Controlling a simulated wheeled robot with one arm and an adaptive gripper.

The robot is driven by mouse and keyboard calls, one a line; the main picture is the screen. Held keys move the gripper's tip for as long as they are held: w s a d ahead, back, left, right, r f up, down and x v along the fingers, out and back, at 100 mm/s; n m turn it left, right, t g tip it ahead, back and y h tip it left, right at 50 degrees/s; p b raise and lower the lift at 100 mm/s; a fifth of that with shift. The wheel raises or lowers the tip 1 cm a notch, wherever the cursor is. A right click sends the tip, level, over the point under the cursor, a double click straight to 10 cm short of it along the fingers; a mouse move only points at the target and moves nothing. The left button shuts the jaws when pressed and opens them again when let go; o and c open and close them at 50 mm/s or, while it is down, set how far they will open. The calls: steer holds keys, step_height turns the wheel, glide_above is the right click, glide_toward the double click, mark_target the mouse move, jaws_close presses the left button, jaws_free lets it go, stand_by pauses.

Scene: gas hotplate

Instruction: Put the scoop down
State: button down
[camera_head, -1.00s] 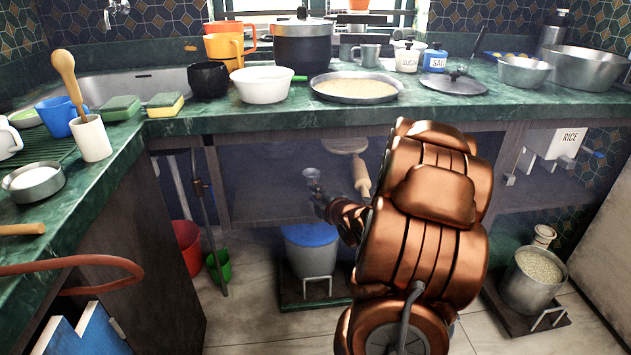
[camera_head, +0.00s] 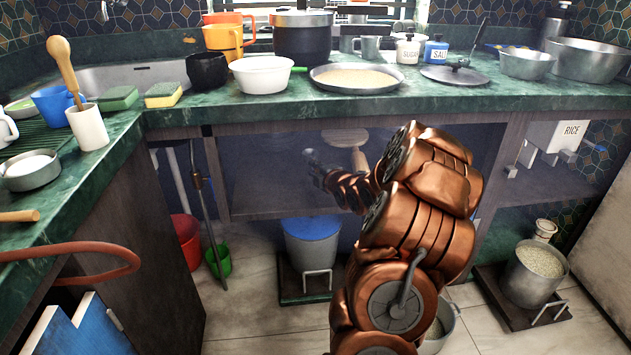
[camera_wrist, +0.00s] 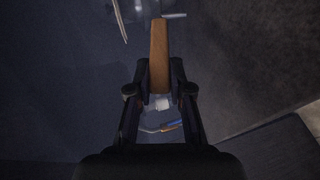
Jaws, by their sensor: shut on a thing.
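My gripper (camera_head: 318,168) is in the shelf space below the counter in the head view, pointing away from me, small and dim there. In the wrist view my gripper (camera_wrist: 160,84) has its two fingers closed on a brown, tapered wooden handle, which I take to be that of the scoop (camera_wrist: 160,52). The handle stands out straight ahead between the fingertips. A small grey metal piece at the gripper's tip in the head view looks like part of the scoop (camera_head: 310,155). The scoop's bowl is not clear in the wrist view, and contact with the shelf cannot be told.
The green counter (camera_head: 300,115) runs above my arm, carrying a plate of grain (camera_head: 355,78), a white bowl (camera_head: 262,74) and pots. A wooden utensil (camera_head: 358,158) is right of the gripper in the shelf space.

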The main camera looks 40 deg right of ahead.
steer(key=shift+w+d+f, duration=0.15)
steer(key=shift+d, duration=0.05)
step_height(320, 180, down, 3)
steer(key=shift+f+b, duration=0.15)
steer(key=shift+b, duration=0.75)
steer(key=c, duration=1.1)
jaws_free()
steer(key=shift+o, duration=0.2)
steer(key=p+v, duration=0.2)
steer(key=v, duration=1)
steer(key=shift+p, duration=0.4)
steer(key=shift+a, duration=0.15)
